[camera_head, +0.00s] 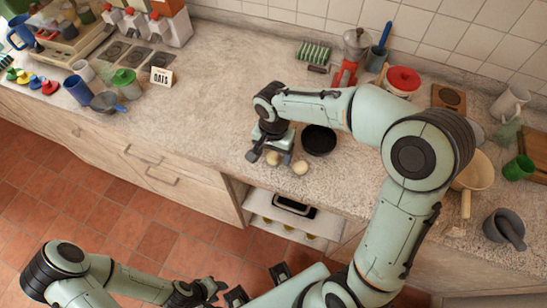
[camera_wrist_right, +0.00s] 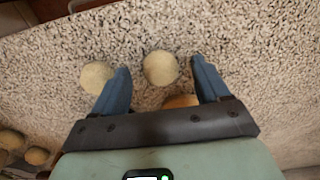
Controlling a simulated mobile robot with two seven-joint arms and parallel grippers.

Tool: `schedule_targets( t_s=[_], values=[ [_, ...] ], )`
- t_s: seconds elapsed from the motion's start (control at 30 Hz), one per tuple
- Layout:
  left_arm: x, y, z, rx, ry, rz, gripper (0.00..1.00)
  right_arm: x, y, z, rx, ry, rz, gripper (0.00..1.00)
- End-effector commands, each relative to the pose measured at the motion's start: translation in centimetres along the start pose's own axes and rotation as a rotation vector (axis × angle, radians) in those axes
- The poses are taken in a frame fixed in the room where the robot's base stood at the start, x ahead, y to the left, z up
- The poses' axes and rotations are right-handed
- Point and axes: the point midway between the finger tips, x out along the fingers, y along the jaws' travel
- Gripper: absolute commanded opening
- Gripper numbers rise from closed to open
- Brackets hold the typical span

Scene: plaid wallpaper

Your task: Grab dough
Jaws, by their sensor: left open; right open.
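Pale round dough balls lie on the speckled counter near its front edge. In the head view one ball (camera_head: 273,158) is at my right gripper (camera_head: 270,157) and another (camera_head: 300,168) is just to its right. In the right wrist view one ball (camera_wrist_right: 161,68) lies in line with the gap between the open blue fingers of my right gripper (camera_wrist_right: 162,78). A second ball (camera_wrist_right: 97,77) is outside the left finger, and a third (camera_wrist_right: 181,101) is partly hidden by the gripper body. My left gripper (camera_head: 212,288) is open and empty, low over the floor side.
A black bowl (camera_head: 319,140) stands right behind the dough. Below the counter an open shelf (camera_head: 262,207) holds a dark-framed item and several round pieces. A grey mortar (camera_head: 504,229) and beige pan (camera_head: 473,172) are at right.

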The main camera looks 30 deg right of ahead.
Motion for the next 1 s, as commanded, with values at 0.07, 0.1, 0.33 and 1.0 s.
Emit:
schedule_targets(
  t_s=[0.07,0.1,0.33,1.0],
  values=[
    [0.08,-0.04,0.03,0.000,-0.001,0.000,0.43,0.74,0.03,0.00,0.000,-0.001,0.001,0.75],
    [0.09,-0.04,0.03,0.000,-0.001,0.000,0.43,0.89,0.02,0.00,0.000,0.000,0.001,0.75],
    [0.07,-0.04,0.03,0.000,0.000,0.000,0.43,0.91,-0.02,-0.01,0.000,0.001,-0.001,0.72],
    [-0.03,0.01,-0.01,0.000,0.000,0.000,0.43,0.17,-0.07,-0.03,0.000,0.002,-0.003,0.15]
  ],
)
